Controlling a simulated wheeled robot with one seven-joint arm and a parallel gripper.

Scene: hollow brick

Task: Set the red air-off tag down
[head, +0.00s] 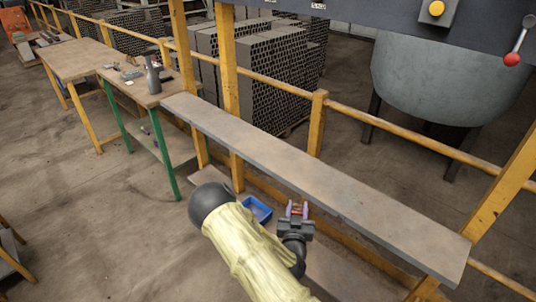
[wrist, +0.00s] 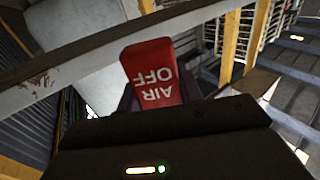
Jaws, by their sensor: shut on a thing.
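The red air-off tag (wrist: 152,75) shows large in the wrist view, with white letters reading AIR OFF upside down. My gripper (wrist: 150,100) is shut on it; the tag sticks out beyond the dark gripper body. In the head view my gripper (head: 297,208) is at the lower middle, with a small bit of red tag (head: 297,211) between its fingertips. It is in front of the long grey shelf board, on its near side. The tag's lower end is hidden by the gripper in the wrist view.
A long grey board (head: 320,180) runs across on yellow posts, its top bare. A blue bin (head: 257,210) sits low, left of my gripper. A green-legged table (head: 150,90) with tools stands at the left. A grey hopper (head: 445,80) is at the back right.

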